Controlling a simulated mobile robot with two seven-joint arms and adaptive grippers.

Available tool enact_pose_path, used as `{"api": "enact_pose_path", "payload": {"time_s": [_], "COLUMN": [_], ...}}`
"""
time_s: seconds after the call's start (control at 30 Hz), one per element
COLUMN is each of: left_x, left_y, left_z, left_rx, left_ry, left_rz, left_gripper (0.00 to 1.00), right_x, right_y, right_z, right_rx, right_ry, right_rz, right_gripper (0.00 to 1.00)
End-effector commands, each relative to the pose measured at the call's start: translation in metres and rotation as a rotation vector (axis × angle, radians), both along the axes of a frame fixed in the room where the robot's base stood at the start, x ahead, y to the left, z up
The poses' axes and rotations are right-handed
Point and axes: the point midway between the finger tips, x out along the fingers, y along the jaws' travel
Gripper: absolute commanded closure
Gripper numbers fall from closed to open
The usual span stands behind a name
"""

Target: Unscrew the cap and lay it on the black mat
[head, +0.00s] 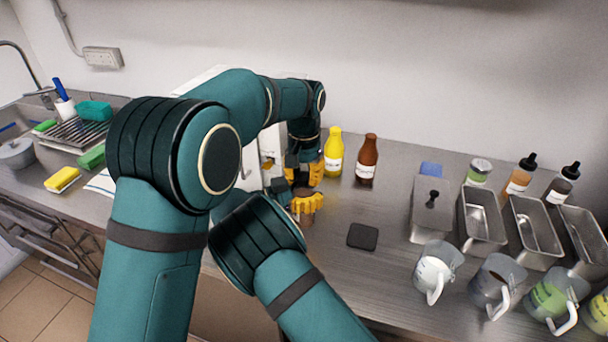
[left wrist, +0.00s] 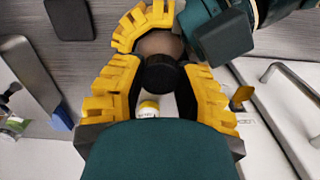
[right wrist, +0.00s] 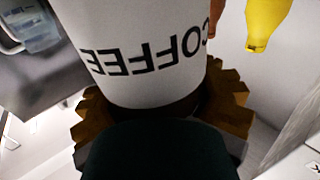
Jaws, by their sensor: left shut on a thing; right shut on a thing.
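The coffee jar (right wrist: 145,60), with a white label reading COFFEE, fills the middle of the right wrist view. My right gripper (head: 306,204) is shut around it; its yellow fingers also show at the top of the left wrist view. The round black cap (left wrist: 162,76) sits between the yellow fingers of my left gripper (left wrist: 160,88), which is shut on it from above. Whether cap and jar still touch is not clear. In the head view my left gripper (head: 303,170) hides most of the cap and jar. The black mat (head: 363,236) lies bare on the counter, right of both grippers.
A yellow bottle (head: 333,154) and a brown bottle (head: 367,160) stand behind, right of the grippers. Metal bins (head: 432,208) and several jugs (head: 434,268) fill the right side. The counter around the mat is clear.

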Motion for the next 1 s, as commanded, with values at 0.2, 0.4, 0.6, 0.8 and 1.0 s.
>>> {"api": "enact_pose_path", "payload": {"time_s": [0.2,0.4,0.6,0.8,1.0], "left_x": [0.000,0.000,0.000,0.000,0.000], "left_y": [0.000,0.000,0.000,0.000,0.000], "left_z": [0.000,0.000,0.002,0.026,0.044], "left_rx": [0.000,0.001,0.000,0.000,0.000], "left_ry": [-0.001,0.000,-0.001,-0.003,-0.001], "left_rz": [-0.002,-0.003,-0.004,-0.005,-0.004], "left_gripper": [0.61,0.41,0.41,0.41,0.41], "right_x": [0.000,0.000,0.000,0.000,0.000], "right_y": [0.000,0.000,0.000,0.000,0.000], "right_z": [0.000,0.000,0.000,0.000,0.000], "right_rx": [-0.001,-0.001,0.000,0.000,0.000], "right_ry": [-0.001,-0.001,-0.001,-0.001,-0.001], "right_rz": [-0.001,0.000,0.000,0.000,0.000], "right_gripper": [1.00,1.00,1.00,1.00,1.00]}}
